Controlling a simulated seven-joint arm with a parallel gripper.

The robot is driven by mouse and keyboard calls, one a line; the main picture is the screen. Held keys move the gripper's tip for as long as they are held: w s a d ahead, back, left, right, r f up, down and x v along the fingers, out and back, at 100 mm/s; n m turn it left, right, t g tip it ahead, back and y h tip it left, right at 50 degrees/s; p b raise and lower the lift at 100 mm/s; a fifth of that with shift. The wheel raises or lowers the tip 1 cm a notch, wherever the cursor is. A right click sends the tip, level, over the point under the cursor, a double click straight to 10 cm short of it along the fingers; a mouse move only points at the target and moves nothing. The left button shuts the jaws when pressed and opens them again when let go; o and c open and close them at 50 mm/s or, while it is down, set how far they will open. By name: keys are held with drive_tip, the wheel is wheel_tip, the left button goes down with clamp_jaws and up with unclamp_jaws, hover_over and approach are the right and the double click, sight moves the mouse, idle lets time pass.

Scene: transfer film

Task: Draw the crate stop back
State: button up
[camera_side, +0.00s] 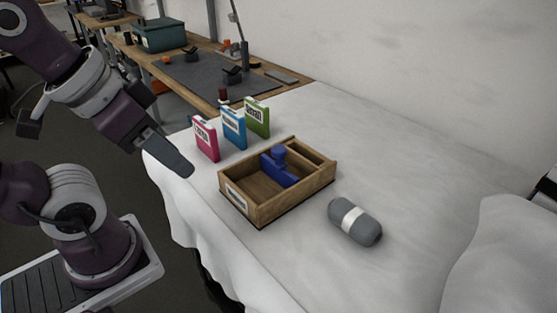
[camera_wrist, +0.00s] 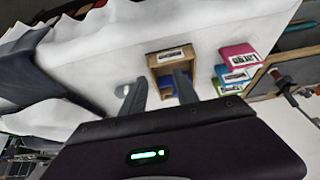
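A wooden crate (camera_side: 243,213) with a white label on its near end sits on the white-covered table. A blue stop (camera_side: 281,172) with a round knob stands inside it, across the crate, between a larger open part and a narrower far compartment.
Pink (camera_side: 206,138), blue (camera_side: 233,127) and green (camera_side: 257,116) boxes stand upright behind the crate. A grey roll with a white band (camera_side: 355,221) lies at its right. A wooden workbench (camera_side: 300,76) adjoins the far end. The table's right side is mostly clear.

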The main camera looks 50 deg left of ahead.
idle(0.4)
drive_tip(key=o, duration=0.3)
drive_tip(key=shift+w+r, duration=0.1)
drive_tip(key=shift+w, duration=0.1)
drive_tip(key=n+g+y, duration=0.2)
drive_tip(key=n+y, duration=0.1)
drive_tip(key=n, duration=0.6)
approach(279, 149)
drive_tip(key=f, duration=0.1)
drive_tip(key=shift+g, duration=0.3)
drive_tip(key=x, duration=0.7)
drive_tip(key=shift+w+a+r, duration=0.2)
drive_tip(key=shift+w, duration=0.2)
drive_tip(key=shift+w+a+f, duration=0.1)
drive_tip(key=shift+f, duration=0.25)
clamp_jaws()
